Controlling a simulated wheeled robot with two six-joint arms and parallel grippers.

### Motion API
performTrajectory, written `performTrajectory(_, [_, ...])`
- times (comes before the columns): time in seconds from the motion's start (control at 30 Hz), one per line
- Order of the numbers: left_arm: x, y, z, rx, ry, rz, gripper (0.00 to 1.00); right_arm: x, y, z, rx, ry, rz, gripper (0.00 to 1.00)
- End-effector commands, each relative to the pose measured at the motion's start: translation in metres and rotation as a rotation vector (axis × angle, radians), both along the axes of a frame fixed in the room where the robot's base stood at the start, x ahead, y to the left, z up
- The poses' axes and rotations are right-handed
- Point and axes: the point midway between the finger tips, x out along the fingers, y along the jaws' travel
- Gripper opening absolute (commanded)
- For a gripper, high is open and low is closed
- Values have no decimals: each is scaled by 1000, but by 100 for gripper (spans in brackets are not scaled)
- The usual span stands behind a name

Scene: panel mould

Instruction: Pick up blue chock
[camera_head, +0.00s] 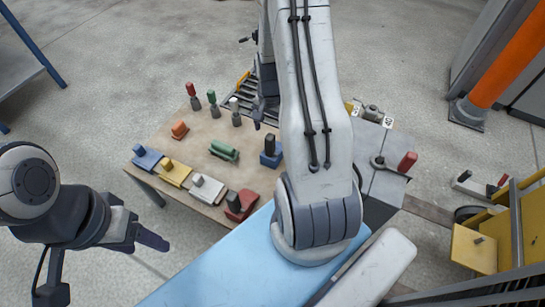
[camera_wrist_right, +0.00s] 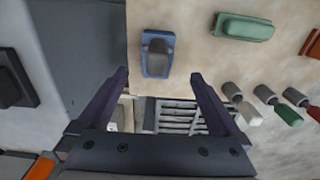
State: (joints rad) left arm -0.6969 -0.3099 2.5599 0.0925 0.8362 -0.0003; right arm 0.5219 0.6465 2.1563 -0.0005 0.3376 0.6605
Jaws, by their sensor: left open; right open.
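A blue block with a dark grey upright grip (camera_head: 270,158) stands on the brown table, left of my right arm. It also shows in the right wrist view (camera_wrist_right: 146,66), just beyond the open fingertips and apart from them. Another blue piece, a wedge with a knob (camera_head: 147,160), lies at the table's left edge. Which one is the chock I cannot tell for certain. My right gripper (camera_wrist_right: 158,76) is open and empty; in the head view (camera_head: 260,112) it is partly hidden by the arm. My left gripper (camera_head: 148,240) is open, low at the left, off the table.
The brown table (camera_head: 190,135) also holds a green piece (camera_head: 224,150), an orange piece (camera_head: 179,130), yellow, white and red wedges, and several coloured-top pegs at the back. A slotted grey rack (camera_head: 243,98) is behind.

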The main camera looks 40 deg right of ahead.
Motion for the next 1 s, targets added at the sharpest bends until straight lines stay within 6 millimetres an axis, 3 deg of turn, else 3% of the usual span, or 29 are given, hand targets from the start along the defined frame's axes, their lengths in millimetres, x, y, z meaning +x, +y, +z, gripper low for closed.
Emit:
performTrajectory(0.2, [0, 0, -16, 0, 0, 0, 62, -1, 1, -36, 3, 4, 2, 100])
performTrajectory(0.47, [0, 0, -26, 0, 0, 0, 62, -2, 0, -57, 1, 2, 3, 100])
performTrajectory(0.7, [0, 0, -48, 0, 0, 0, 62, -5, -1, -94, 1, 3, 3, 100])
performTrajectory(1.0, [0, 0, -48, 0, 0, 0, 62, -4, -1, -98, 1, 0, 4, 100])
